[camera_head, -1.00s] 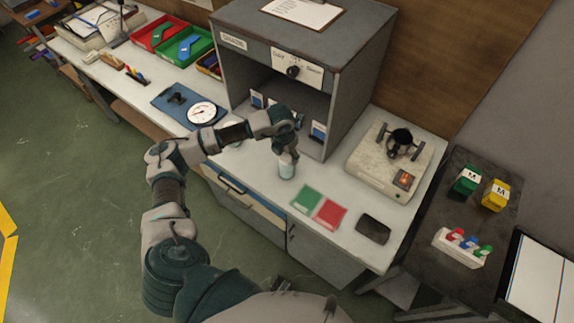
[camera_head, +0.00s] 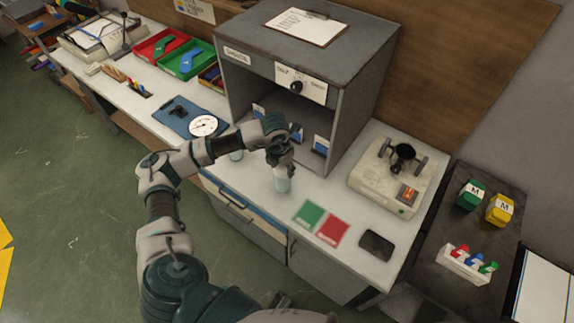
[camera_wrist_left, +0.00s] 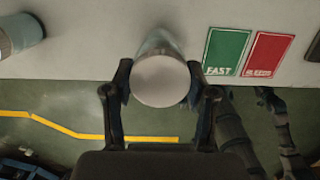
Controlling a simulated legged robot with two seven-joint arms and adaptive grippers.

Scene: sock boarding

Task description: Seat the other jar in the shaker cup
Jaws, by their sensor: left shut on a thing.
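My left gripper (camera_head: 281,167) is shut on a pale jar (camera_head: 282,181) above the white bench, in front of the grey cabinet. In the left wrist view the jar's round pale lid (camera_wrist_left: 160,81) sits between the two fingers. A second jar (camera_head: 236,155) stands to the left, partly hidden by my left arm; it also shows at the left edge of the left wrist view (camera_wrist_left: 20,33). The shaker (camera_head: 384,183), a beige box with an orange switch, stands to the right. A dark round part, perhaps the cup (camera_head: 403,152), is on its top. My right gripper is not in view.
A green card (camera_head: 309,214) and a red card (camera_head: 332,231) lie between the gripper and a dark pad (camera_head: 376,245). The open cabinet (camera_head: 300,75) rises behind the gripper. A dial scale (camera_head: 203,125) sits on the left. A dark side table (camera_head: 462,230) stands at right.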

